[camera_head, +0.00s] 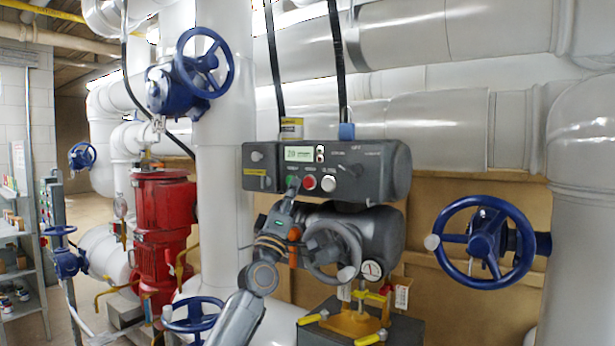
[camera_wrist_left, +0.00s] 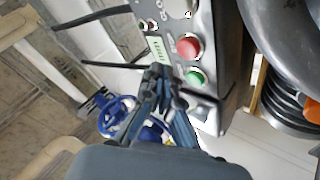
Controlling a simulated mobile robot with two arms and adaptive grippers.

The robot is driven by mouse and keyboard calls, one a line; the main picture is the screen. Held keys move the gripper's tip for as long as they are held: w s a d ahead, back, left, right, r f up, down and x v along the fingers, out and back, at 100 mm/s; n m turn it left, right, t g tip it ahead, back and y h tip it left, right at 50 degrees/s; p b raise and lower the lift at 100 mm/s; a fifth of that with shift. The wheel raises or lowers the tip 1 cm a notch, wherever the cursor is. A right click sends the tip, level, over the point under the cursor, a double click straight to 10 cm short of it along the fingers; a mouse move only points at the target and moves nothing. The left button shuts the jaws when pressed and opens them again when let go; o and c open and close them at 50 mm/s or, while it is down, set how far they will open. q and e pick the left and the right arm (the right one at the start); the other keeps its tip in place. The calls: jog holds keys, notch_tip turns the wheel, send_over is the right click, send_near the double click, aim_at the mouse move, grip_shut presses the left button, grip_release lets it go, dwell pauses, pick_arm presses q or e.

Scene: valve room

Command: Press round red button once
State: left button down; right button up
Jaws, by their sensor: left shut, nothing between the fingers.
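The round red button (camera_head: 310,182) is on the front face of the dark grey control box (camera_head: 375,168). It sits between a green button (camera_head: 291,181) and a pale round button (camera_head: 328,183). My left gripper (camera_head: 290,192) is shut and empty, its tip just below the green button in the head view, partly covering it. In the left wrist view, the gripper (camera_wrist_left: 158,76) points toward the box face, left of the red button (camera_wrist_left: 188,46) and green button (camera_wrist_left: 195,77). I cannot tell whether the tip touches the panel. My right gripper is not in view.
A lit display (camera_head: 299,154) is above the buttons. A blue handwheel (camera_head: 484,240) stands to the right, and a red pump (camera_head: 165,230) to the left.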

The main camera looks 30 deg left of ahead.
pick_arm(q)
jog(key=s+p, duration=0.2)
jog(key=s, duration=0.1)
jog(key=shift+a, duration=0.1)
dwell(0.8)
